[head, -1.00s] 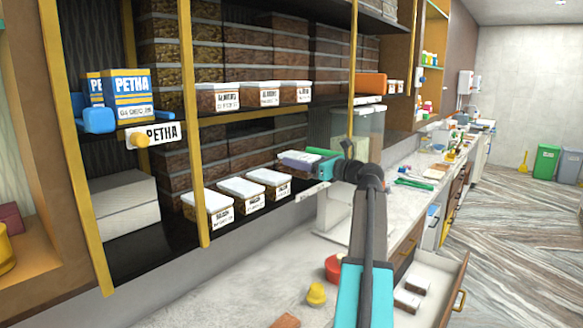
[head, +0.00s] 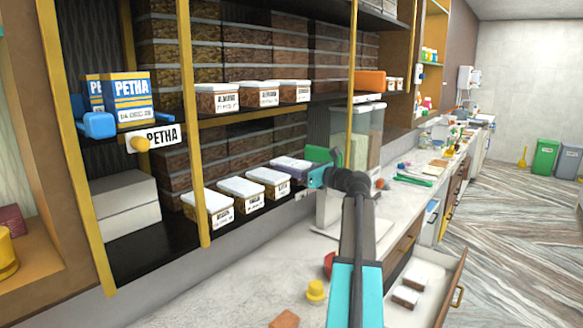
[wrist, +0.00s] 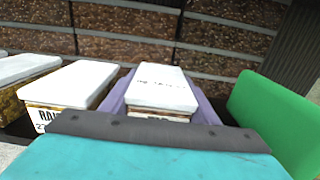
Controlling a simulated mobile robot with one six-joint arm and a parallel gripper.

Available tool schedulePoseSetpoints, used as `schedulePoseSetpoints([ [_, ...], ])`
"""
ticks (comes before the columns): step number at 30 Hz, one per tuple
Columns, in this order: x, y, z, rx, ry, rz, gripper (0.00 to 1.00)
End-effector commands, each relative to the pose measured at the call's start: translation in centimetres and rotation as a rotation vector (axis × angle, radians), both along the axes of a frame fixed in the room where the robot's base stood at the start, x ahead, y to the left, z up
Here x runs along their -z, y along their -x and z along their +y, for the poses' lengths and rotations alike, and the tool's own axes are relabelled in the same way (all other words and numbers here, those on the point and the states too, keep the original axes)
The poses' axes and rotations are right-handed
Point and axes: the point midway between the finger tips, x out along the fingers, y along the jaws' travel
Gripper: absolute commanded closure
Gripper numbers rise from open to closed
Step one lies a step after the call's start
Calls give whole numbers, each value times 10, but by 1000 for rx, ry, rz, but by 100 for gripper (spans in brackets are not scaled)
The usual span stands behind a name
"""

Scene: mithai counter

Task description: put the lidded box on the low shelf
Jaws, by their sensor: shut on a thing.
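The lidded box (head: 291,165) is at the right end of the low shelf's row of boxes, with purple showing at its top. In the wrist view the box (wrist: 161,88) has a white top with dark print, and purple runs along both sides. My gripper (head: 312,178) is shut on it from the front. The fingertips are hard to make out. The low shelf (head: 165,246) is dark. I cannot tell whether the box rests on it or hangs just above.
A white-lidded box (wrist: 75,85) stands close on the left of the held box, one of several in a row. A green block (wrist: 275,115) is close on the right. Tall stacks of brown boxes stand behind. An upper shelf (head: 235,116) runs above. An open drawer (head: 450,300) is at lower right.

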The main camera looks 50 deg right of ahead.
Motion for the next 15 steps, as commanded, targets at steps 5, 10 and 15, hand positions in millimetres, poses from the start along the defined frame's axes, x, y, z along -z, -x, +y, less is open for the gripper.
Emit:
schedulePoseSetpoints([
  [5, 7, 0, 0, 0, 0, -1, 80],
  [10, 7, 0, 0, 0, 1, -1, 80],
  [15, 9, 0, 1, -1, 0, -1, 80],
])
